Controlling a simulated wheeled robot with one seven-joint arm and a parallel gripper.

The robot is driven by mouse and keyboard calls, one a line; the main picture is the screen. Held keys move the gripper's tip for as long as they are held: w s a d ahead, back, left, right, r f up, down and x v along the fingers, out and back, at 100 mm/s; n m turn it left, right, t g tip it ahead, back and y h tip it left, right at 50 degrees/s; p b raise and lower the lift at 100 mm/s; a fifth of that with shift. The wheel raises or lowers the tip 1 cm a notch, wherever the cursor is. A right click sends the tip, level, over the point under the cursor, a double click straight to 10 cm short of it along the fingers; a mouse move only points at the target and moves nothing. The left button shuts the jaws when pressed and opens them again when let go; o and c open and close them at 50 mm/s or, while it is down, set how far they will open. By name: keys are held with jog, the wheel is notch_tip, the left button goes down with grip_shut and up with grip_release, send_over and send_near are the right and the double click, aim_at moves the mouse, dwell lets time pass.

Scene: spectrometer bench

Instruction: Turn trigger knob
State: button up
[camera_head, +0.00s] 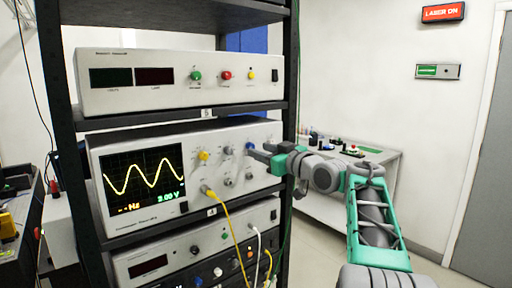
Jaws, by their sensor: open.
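The oscilloscope (140,215) stands on a middle shelf of the rack, its screen showing a yellow sine wave. Its front has a yellow knob (203,155), a grey knob (228,151), a blue knob (249,147), and two lower grey knobs. The labels are too small to read, so I cannot tell which knob is the trigger knob. My gripper (262,153) comes in from the right and is open, with its fingertips right by the blue knob. I cannot tell whether they touch it. The gripper partly covers the right end of the panel.
A power supply (140,97) with green, red and yellow knobs sits on the shelf above. More instruments (160,262) are below. A yellow cable (228,222) hangs from the oscilloscope front. The rack post (291,80) stands close to my gripper. A white bench (385,160) is behind my arm.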

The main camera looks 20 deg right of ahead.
aim_at(253, 147)
jog(key=x, duration=0.3)
jog(key=shift+w, duration=0.1)
jog(key=shift+c, duration=0.3)
grip_shut()
